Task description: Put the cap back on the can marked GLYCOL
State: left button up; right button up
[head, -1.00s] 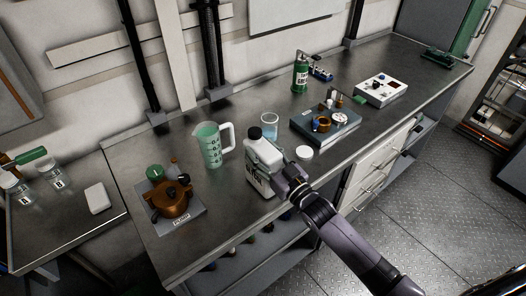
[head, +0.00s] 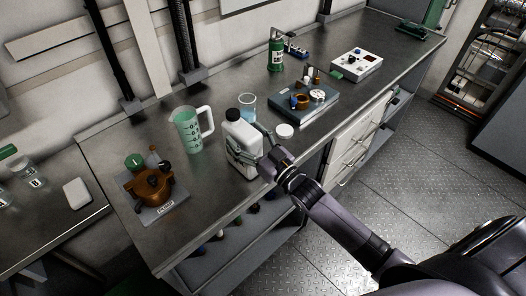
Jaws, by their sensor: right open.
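A white can (head: 236,131) stands upright near the front edge of the bench, with a black cap-like top (head: 233,114). Its label is mostly hidden behind my gripper, so I cannot read GLYCOL on it. A white round disc (head: 285,131), possibly a cap, lies flat on the bench just right of the can. My right gripper (head: 254,146) is open at the can's right front side, its fingers spread, one toward the gap between can and disc. I cannot tell whether it touches the can. My left gripper is out of view.
A green-marked measuring jug (head: 189,131) stands left of the can, and a glass beaker (head: 247,103) stands close behind it. A copper-coloured device (head: 151,187) sits at left. A grey instrument (head: 303,101), a green bottle (head: 275,53) and a white box (head: 357,64) stand farther right.

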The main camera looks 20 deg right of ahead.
jog(key=b+v, duration=0.2)
jog(key=v, duration=0.8)
jog(key=shift+s, duration=0.1)
